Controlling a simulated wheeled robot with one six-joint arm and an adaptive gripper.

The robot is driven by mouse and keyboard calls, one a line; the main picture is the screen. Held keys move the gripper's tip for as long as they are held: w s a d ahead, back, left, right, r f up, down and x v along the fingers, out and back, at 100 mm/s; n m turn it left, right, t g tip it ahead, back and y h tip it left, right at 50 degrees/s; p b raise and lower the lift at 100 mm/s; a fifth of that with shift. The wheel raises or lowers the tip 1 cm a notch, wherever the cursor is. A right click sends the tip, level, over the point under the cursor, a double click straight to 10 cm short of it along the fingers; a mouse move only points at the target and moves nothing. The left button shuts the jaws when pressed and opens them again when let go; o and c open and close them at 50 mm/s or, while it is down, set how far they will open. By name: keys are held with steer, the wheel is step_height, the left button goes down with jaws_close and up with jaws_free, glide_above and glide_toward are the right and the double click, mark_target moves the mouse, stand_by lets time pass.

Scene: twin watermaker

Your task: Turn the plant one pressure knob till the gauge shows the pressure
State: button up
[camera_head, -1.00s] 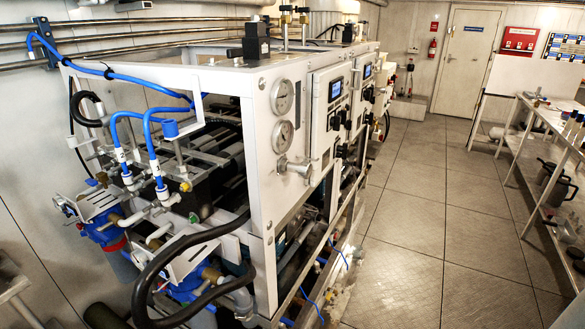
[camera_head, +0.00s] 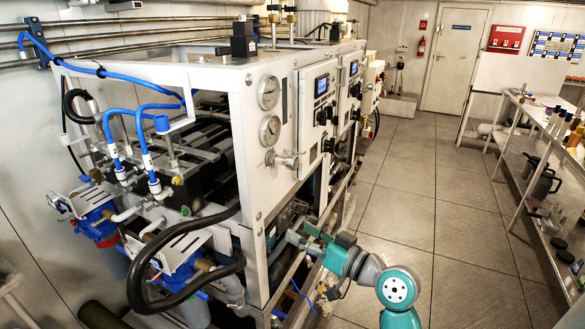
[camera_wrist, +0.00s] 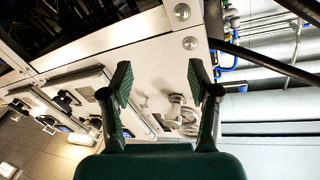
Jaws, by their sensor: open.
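Two round pressure gauges, an upper one (camera_head: 268,92) and a lower one (camera_head: 270,130), sit on the white front panel of the plant in the head view. Their needles are too small to read. The silver pressure knob (camera_head: 288,160) sticks out just below the lower gauge. My gripper (camera_wrist: 160,83) is open and empty, with green pads apart. In the head view it is low in front of the frame, below the knob and apart from it. Between the fingers, in the wrist view, I see the white panel and a silver fitting (camera_wrist: 178,108), probably the knob.
A control box (camera_head: 318,95) with a screen and black switches stands right of the gauges. Blue hoses (camera_head: 150,115) and black hoses cross the plant's left end. The floor aisle (camera_head: 420,190) is clear up to the shelf (camera_head: 545,160) on the right.

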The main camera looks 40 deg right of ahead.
steer(key=d+r+n+y, duration=0.2)
steer(key=d+r+n, duration=0.1)
steer(key=r, duration=0.4)
steer(key=n+g+y, duration=0.1)
steer(key=n+y, duration=0.1)
steer(key=n, duration=0.2)
glide_toward(296, 164)
steer(key=x, duration=1.1)
jaws_close()
